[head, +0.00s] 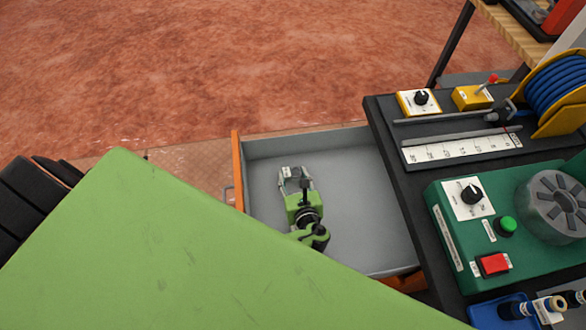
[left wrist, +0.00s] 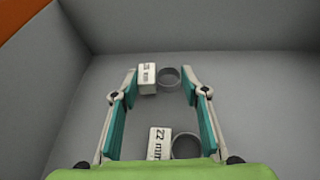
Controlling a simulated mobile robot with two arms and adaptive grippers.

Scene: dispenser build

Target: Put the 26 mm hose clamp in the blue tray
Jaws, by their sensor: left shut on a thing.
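My left gripper (head: 295,174) reaches down into the open grey drawer (head: 365,215). In the left wrist view its fingertips (left wrist: 159,79) are closed on a small clamp with a white tag (left wrist: 148,79) and a grey ring (left wrist: 169,76). The tag's number is small, seemingly 26 mm. A second clamp, tagged 22 mm (left wrist: 160,143), with its own ring (left wrist: 187,146), shows nearer the palm and is partly hidden by the green gripper body. The blue tray (head: 484,314) is at the lower right of the head view, with small cylindrical items in it. My right gripper is out of view.
The drawer has an orange front (head: 237,170) and grey walls around the gripper. The dark workbench (head: 400,180) on the right carries a ruler plate (head: 460,147), a green machine (head: 455,235), yellow control boxes (head: 418,101) and a blue hose reel (head: 555,85). The drawer's right side is bare.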

